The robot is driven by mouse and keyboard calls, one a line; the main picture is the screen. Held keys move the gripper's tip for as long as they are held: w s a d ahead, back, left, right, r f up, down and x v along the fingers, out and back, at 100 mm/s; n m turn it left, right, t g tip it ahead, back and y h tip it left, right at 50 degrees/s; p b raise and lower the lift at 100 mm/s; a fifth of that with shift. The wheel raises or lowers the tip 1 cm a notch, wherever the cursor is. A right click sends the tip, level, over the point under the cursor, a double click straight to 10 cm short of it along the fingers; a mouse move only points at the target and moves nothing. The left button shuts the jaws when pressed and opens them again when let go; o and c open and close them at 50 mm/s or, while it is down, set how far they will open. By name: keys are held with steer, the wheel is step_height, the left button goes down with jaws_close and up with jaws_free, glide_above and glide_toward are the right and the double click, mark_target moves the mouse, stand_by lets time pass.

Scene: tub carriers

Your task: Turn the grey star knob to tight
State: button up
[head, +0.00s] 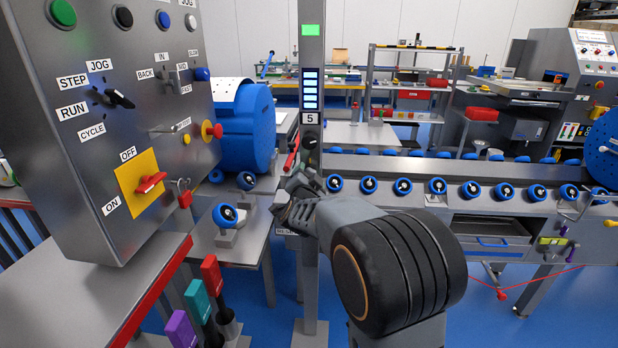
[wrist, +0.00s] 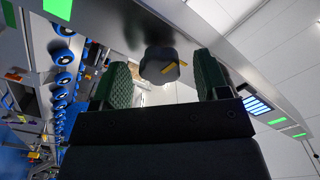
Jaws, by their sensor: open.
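My gripper (wrist: 163,82) is open, with one green-black finger on each side of the knob. Gaps show between the knob and both fingers, and neither seems to touch it. In the head view my gripper (head: 297,192) is beside the grey post, below the number 5. Any tight marking is too small or hidden to read.
The grey post (head: 311,95) carries a green light and blue bars. A control cabinet (head: 110,130) with an orange-backed red switch stands close on the left. A conveyor (head: 450,172) with blue rollers runs right. Tool handles (head: 212,272) stand at lower left. Blue floor is free at lower right.

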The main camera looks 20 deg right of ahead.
steer(key=shift+w+d, duration=0.3)
steer(key=shift+w, duration=0.25)
steer(key=c, duration=0.9)
